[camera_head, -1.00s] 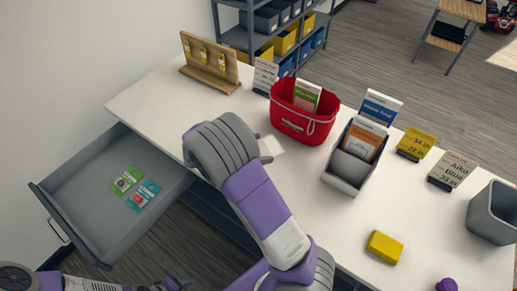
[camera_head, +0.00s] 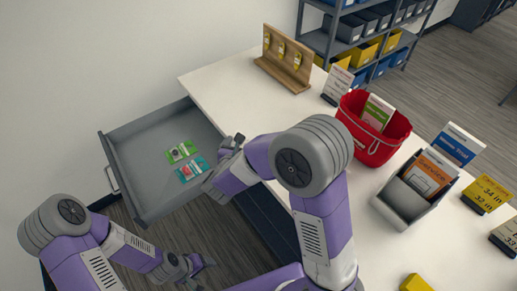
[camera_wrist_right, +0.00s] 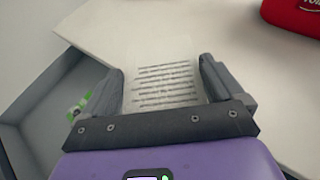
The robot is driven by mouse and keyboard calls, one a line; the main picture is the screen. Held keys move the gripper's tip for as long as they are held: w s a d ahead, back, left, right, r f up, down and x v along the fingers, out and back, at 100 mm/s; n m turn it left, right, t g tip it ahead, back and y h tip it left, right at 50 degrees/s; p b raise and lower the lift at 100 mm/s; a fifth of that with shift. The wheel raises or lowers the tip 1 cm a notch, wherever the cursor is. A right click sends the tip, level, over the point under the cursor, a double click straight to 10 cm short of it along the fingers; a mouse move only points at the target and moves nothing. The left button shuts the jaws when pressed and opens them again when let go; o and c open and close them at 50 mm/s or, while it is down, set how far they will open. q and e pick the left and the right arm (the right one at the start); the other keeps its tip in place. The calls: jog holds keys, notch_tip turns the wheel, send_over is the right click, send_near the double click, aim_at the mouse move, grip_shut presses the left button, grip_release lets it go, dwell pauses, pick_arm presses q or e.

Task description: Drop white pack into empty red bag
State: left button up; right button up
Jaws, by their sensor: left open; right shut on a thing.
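The white pack (camera_wrist_right: 165,88), with lines of dark print, sits between the fingers of my right gripper (camera_wrist_right: 162,66) in the right wrist view. In the head view this gripper (camera_head: 234,143) is over the table edge beside the open drawer, and the pack is not clearly visible. The red bag (camera_head: 372,145) is a basket-like container on the table, right of my right arm; its edge shows at top right in the wrist view (camera_wrist_right: 297,14). A green-and-white packet (camera_head: 378,112) stands in it. My left gripper (camera_head: 203,274) is open and empty, low at the left.
The open grey drawer (camera_head: 118,150) holds a green pack (camera_head: 180,151) and a teal pack (camera_head: 192,169). A grey box (camera_head: 400,202) with an orange pack, price signs and a wooden stand (camera_head: 283,66) are on the table (camera_head: 225,82).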

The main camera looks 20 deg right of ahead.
jog(key=w+d+r+m+g+h+p, duration=0.2)
jog(key=w+d+r+m+g+p, duration=0.15)
jog(key=d, duration=0.65)
jog(key=w+d+r+m+g+h+p, duration=0.25)
jog(key=d+r+p, duration=0.2)
jog(key=d, duration=0.55)
jog(key=s+d+r+m+g+p, duration=0.3)
jog(key=d, duration=0.6)
jog(key=s+d+r+m+g+h+p, duration=0.1)
jog(key=s+d+r+m+g+p, duration=0.15)
jog(key=d, duration=0.55)
jog(key=s+d+r+m+g+p, duration=0.3)
jog(key=s+d, duration=0.1)
jog(key=d, duration=0.5)
notch_tip(320, 180, down, 6)
jog(key=b, duration=0.3)
jog(key=shift+w+f, duration=0.15)
jog(key=o, duration=0.7)
jog(key=b+v, duration=0.1)
jog(key=v, duration=0.6)
jog(key=shift+a, duration=0.25)
